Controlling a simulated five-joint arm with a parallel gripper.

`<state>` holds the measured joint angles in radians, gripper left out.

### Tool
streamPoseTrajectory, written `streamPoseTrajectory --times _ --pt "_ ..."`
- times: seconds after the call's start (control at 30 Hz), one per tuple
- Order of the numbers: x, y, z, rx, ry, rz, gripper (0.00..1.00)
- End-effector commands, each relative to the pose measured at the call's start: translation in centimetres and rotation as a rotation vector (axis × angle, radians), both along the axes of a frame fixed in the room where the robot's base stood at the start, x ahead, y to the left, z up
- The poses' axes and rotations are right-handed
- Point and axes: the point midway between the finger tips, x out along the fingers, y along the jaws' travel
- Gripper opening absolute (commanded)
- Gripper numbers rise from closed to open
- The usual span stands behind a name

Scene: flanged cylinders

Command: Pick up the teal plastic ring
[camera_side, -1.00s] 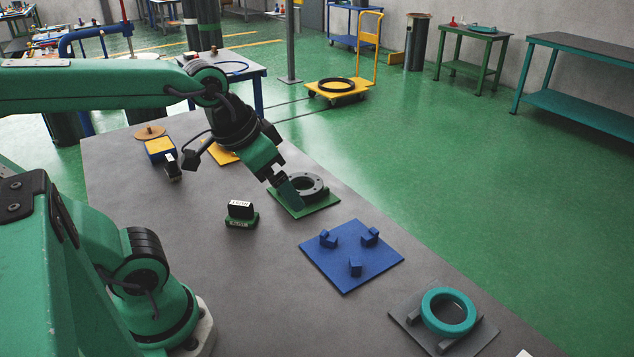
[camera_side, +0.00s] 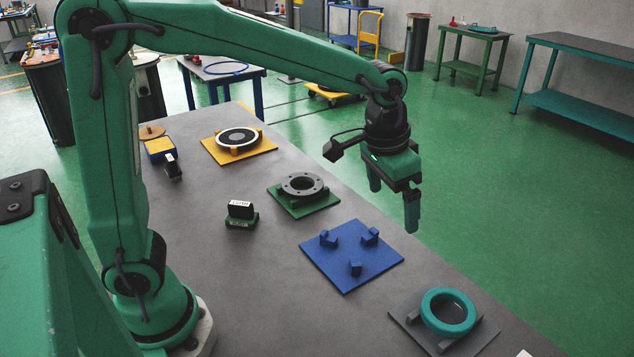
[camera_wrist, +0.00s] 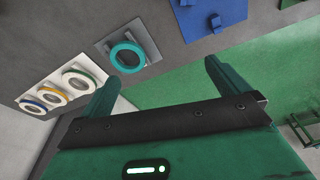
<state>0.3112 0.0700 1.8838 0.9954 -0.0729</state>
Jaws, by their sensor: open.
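The teal plastic ring (camera_side: 447,312) rests on a grey plate with blocks (camera_side: 482,337) at the front right of the table. In the wrist view the teal ring (camera_wrist: 127,57) lies beyond the left finger, on its grey plate (camera_wrist: 150,42). My gripper (camera_side: 393,208) is open and empty, raised above the table's right edge, behind the blue plate and well away from the ring. Its two green fingers also show in the wrist view (camera_wrist: 160,85). Nothing hides the ring's top.
The blue plate (camera_side: 330,268) has three blue blocks. A dark flanged ring (camera_side: 302,186) sits on a green plate, and a black-and-white ring (camera_side: 238,137) on a yellow plate. Small labelled blocks (camera_side: 241,212) stand left. White plates with several rings (camera_wrist: 82,80) show in the wrist view.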

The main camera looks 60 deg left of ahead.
Motion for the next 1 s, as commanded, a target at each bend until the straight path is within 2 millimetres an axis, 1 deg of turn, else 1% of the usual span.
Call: streamPoseTrajectory --times 0.03,0.1,0.3,0.43,0.6,0.7,0.8,1.0 --pt "0.7 -1.0 -0.8 0.005 0.016 -0.014 1.0" --pt "1.6 -2.2 -1.6 0.01 0.034 -0.029 1.0" --pt "3.7 -5.8 -4.6 0.029 0.087 -0.072 1.0" --pt "4.8 -8.2 -6.8 0.042 0.117 -0.1 1.0" --pt "5.6 -10.9 -9.6 0.06 0.154 -0.131 1.0" --pt "5.9 -12.0 -10.7 0.067 0.167 -0.143 1.0" --pt "6.0 -12.7 -11.5 0.071 0.175 -0.151 1.0" --pt "6.1 -13.0 -11.8 0.073 0.179 -0.154 1.0"
